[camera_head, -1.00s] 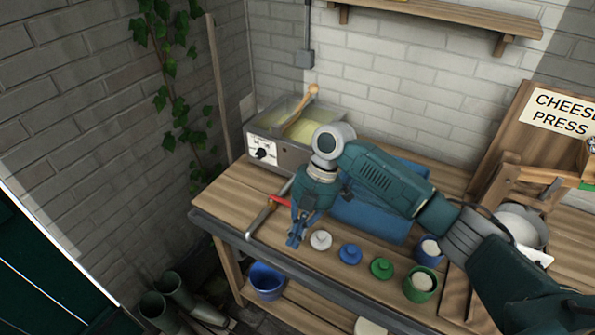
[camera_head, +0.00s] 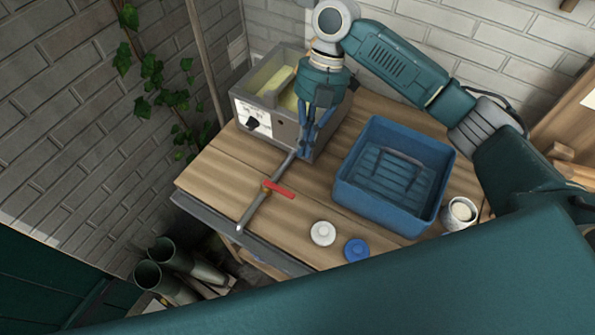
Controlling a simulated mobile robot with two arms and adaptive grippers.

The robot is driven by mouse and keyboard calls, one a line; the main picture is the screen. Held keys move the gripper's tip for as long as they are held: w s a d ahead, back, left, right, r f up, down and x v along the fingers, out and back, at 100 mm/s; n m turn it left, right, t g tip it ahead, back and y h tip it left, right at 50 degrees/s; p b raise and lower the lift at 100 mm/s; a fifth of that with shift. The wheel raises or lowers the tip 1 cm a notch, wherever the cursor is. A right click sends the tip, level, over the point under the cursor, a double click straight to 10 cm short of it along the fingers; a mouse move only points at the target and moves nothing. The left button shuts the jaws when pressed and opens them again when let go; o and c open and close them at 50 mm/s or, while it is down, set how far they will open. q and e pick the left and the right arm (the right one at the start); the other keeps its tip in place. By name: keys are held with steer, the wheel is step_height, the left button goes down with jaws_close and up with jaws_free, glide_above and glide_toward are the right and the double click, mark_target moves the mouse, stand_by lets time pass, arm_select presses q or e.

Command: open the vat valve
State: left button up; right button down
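The vat (camera_head: 290,135) is a metal box holding pale yellow contents, at the back left of the wooden bench. A thin grey pipe (camera_head: 252,212) runs from its front towards the bench's front edge. The valve's red handle (camera_head: 280,189) lies crosswise over the pipe. My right gripper (camera_head: 303,156) points down by the vat's front corner, close to the pipe's vat end and beyond the red handle. It is apart from the handle. Its blue fingers overlap in this view, so their opening is unclear. My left gripper is out of view.
A blue tub (camera_head: 350,190) stands right of the pipe. A white lid (camera_head: 322,233) and a blue lid (camera_head: 357,249) lie near the front edge. A white-filled cup (camera_head: 460,213) stands at the right. Green tubes (camera_head: 170,262) stand below left. Bare bench (camera_head: 215,170) shows left of the pipe.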

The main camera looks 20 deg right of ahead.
mark_target(278, 190)
steer(key=p+x, duration=0.1)
steer(key=x, duration=0.2)
steer(key=p+x, duration=0.1)
steer(key=x, duration=0.2)
steer(key=p+x, duration=0.1)
steer(key=x, duration=0.2)
steer(key=shift+w+f, duration=0.15)
steer(key=shift+f, duration=0.35)
steer(key=shift+a+f, duration=0.1)
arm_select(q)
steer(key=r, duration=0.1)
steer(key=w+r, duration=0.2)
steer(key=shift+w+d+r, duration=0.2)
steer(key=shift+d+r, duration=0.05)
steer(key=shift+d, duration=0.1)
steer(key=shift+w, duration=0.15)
